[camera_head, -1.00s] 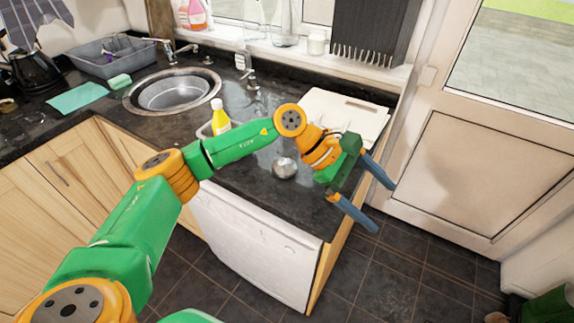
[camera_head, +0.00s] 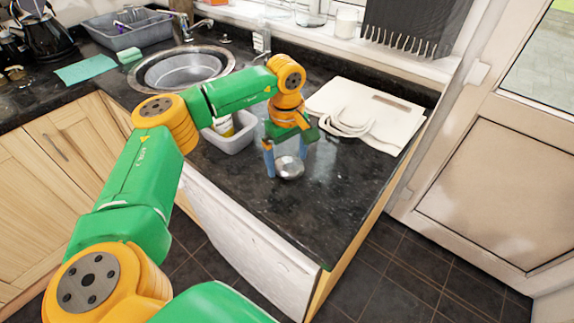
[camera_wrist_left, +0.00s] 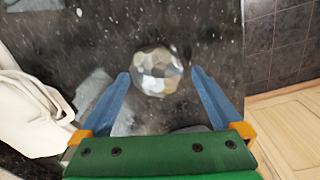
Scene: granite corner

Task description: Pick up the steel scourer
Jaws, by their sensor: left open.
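The steel scourer (camera_head: 289,168) is a small silvery ball on the dark granite counter. My left gripper (camera_head: 286,168) is open and points down at the counter, with its two blue fingers around or just above the scourer. In the left wrist view the scourer (camera_wrist_left: 158,72) shows ahead of and between the fingertips of the left gripper (camera_wrist_left: 160,82), with space on both sides. I cannot tell whether the fingertips reach down beside it. My right gripper is not in view.
A grey tub (camera_head: 232,138) holding a yellow bottle stands left of the gripper. The sink (camera_head: 180,70) is at the back left. The counter (camera_head: 318,225) in front is clear.

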